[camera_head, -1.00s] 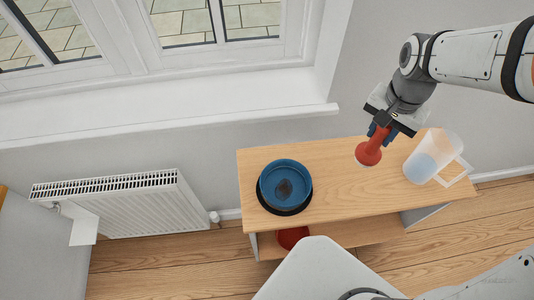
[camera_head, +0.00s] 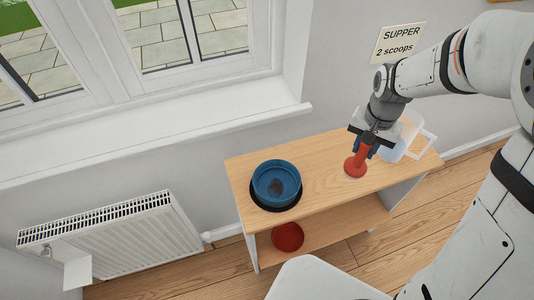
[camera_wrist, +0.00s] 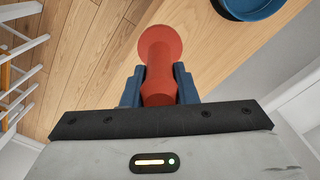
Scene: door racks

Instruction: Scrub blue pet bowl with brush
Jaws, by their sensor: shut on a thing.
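The blue pet bowl (camera_head: 277,182) sits on the left part of the wooden bench top, on a black base, with a dark patch on its inside floor. Its edge also shows at the top right of the wrist view (camera_wrist: 250,8). The red brush (camera_head: 355,166) is upright in my gripper (camera_head: 366,150), to the right of the bowl and apart from it. In the wrist view my gripper (camera_wrist: 159,88) has its blue fingers shut on the handle of the brush (camera_wrist: 160,50). The brush's lower end is close to the bench top; I cannot tell if it touches.
A clear pitcher (camera_head: 404,137) stands at the bench's right end, partly behind my gripper. A red bowl (camera_head: 287,237) is on the lower shelf. A radiator (camera_head: 110,235) is on the left wall. A "SUPPER 2 scoops" sign (camera_head: 398,42) hangs above. The bench top (camera_head: 320,178) between bowl and brush is clear.

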